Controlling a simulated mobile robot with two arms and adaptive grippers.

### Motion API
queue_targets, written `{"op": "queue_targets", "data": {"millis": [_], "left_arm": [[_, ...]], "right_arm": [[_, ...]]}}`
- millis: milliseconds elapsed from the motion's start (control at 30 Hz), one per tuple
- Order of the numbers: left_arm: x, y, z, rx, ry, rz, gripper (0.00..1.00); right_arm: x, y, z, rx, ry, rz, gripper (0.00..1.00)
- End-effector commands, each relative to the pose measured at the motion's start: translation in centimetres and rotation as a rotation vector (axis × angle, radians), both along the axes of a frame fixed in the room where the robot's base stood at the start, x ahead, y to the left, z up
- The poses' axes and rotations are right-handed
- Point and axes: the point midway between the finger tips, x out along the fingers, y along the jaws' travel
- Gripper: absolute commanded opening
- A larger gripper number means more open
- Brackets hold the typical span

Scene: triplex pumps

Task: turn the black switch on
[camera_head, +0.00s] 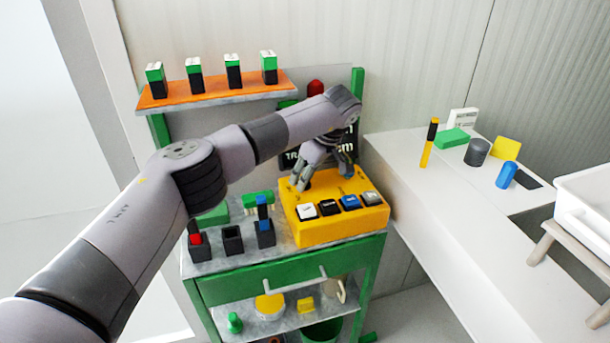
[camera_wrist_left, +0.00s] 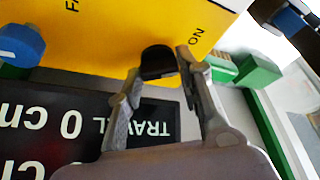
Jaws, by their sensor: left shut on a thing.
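The yellow control box (camera_head: 335,228) stands on the green-framed bench. In the left wrist view the black switch (camera_wrist_left: 158,62) is a dark rounded knob at the edge of the yellow face, beside the letters "ON". My left gripper (camera_wrist_left: 160,66) has one finger on each side of it and is shut on it. In the head view my left gripper (camera_head: 302,184) reaches down at the box's back left, and its fingers largely hide the switch. My right gripper is in neither view.
A blue knob (camera_wrist_left: 22,45) sits on the same face. A dark display (camera_wrist_left: 85,120) reads "TRAVEL 0 cm". Several square keys, one a white key (camera_head: 306,210), line the box's front. Black holders, one a black holder (camera_head: 232,240), stand left. An orange shelf (camera_head: 215,92) hangs above.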

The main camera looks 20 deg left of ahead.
Motion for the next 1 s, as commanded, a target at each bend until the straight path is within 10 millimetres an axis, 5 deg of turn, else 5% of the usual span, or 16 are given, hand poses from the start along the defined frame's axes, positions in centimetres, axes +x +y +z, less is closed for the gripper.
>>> {"op": "queue_targets", "data": {"millis": [400, 1000], "left_arm": [[0.2, -0.1, 0.0, 0.002, -0.001, 0.28, 0.05], [0.3, -0.1, 0.0, 0.0, -0.004, 0.438, 0.05]], "right_arm": [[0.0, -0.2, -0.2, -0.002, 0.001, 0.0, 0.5], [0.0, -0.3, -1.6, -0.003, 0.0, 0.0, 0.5]]}}
